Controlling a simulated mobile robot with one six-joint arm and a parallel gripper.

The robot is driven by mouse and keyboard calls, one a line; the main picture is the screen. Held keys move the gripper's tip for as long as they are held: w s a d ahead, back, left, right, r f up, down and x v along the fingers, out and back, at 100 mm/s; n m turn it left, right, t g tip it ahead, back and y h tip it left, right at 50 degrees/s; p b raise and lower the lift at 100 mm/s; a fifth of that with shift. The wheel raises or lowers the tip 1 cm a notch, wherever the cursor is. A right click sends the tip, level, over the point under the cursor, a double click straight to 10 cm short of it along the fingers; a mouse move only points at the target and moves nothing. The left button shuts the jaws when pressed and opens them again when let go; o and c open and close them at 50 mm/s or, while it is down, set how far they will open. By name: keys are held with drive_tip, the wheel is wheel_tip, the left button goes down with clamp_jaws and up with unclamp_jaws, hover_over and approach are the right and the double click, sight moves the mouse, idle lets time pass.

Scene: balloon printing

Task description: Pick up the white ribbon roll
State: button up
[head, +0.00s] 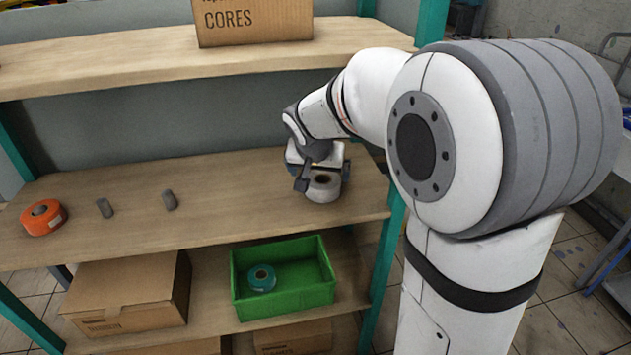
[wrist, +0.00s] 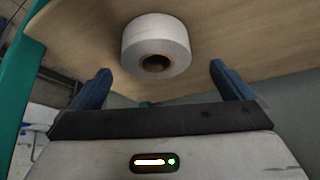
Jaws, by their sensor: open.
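The white ribbon roll (head: 324,188) lies flat on the middle wooden shelf (head: 235,180), near its right end. In the wrist view the white ribbon roll (wrist: 157,43) shows its brown core and sits ahead of the fingers, roughly centred between them. My gripper (head: 318,186) is right at the roll in the head view and hides part of it. In the wrist view my gripper (wrist: 157,80) is open, with a blue finger to each side and nothing held. I cannot tell whether a finger touches the roll.
Below are a green bin (head: 315,292) with a teal roll (head: 262,278) and cardboard boxes (head: 135,290). An upper shelf (head: 150,57) holds a box (head: 255,22).

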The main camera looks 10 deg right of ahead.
sight(322, 180)
drive_tip(key=x, duration=0.5)
drive_tip(key=shift+w+d+f+p, duration=0.1)
drive_tip(key=shift+d+f+p, duration=0.15)
drive_tip(key=shift+p, duration=0.15)
drive_tip(key=c, duration=1)
drive_tip(key=shift+r, duration=0.1)
drive_tip(key=shift+c, duration=0.2)
drive_tip(key=shift+r, duration=0.45)
drive_tip(key=shift+w+b+v, duration=0.2)
drive_tip(key=shift+b+v, duration=0.15)
drive_tip(key=shift+v, duration=0.9)
drive_tip(key=s+a+b, duration=0.2)
drive_tip(key=s+a, duration=0.1)
drive_tip(key=s, duration=0.5)
drive_tip(key=s+a+b, duration=0.1)
drive_tip(key=s+a, duration=0.2)
drive_tip(key=s, duration=0.5)
drive_tip(key=shift+a+r+b, duration=0.2)
drive_tip(key=shift+a+b, duration=0.05)
drive_tip(key=shift+b, duration=0.1)
